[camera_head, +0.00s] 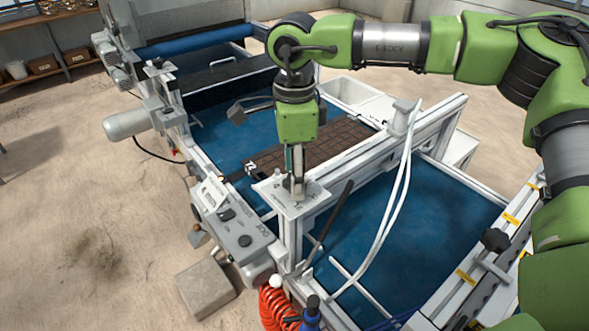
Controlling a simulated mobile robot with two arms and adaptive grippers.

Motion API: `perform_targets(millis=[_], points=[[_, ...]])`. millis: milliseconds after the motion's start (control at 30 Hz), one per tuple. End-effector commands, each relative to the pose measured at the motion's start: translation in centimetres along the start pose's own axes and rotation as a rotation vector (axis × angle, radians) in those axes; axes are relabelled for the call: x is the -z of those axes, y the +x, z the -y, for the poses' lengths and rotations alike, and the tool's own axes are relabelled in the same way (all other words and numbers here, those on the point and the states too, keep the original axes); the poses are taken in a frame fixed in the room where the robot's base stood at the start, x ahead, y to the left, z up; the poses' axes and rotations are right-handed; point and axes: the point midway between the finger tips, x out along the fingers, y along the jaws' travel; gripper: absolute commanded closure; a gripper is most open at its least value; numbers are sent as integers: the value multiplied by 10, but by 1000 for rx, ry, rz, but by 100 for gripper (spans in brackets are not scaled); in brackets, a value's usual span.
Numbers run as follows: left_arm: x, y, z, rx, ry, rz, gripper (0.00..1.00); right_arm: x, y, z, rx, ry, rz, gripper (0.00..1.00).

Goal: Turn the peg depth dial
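My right gripper (295,190) reaches in from the right and points straight down at a light metal plate (272,188) on top of the frame post. The plate carries small dark marks around the fingertips, like a dial scale. The fingers look narrow and seen edge-on, with their tips at the plate. The dial itself is not clearly seen; the gripper hides the middle of the plate. I cannot tell whether the fingers are open or shut on something. My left gripper is not in view.
A brown cell tray (340,139) lies on the blue belt (425,230) behind the plate. A dark lever (331,222) and white hoses (391,215) stand close by to the right. A control box (235,222) is at the left. A black knob (495,240) sits on the right rail.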

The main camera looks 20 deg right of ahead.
Motion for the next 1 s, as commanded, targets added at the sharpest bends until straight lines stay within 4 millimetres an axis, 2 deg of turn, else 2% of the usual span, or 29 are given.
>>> perform_targets(millis=[267, 300, 433, 467, 767, 1000], points=[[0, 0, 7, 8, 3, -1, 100, 0, 3, 0, 0, 1, 1, 50], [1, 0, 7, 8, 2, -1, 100, 0, 3, 0, 0, 1, 1, 53], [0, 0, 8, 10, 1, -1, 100, 0, 3, 0, 0, 1, 1, 87], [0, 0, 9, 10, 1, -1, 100, 0, 2, 0, 0, 1, 1, 88], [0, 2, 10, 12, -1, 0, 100, 0, 3, 0, 0, -18, 1, 88], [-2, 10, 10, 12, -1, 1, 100, 0, 5, 0, -1, -124, 3, 88]])
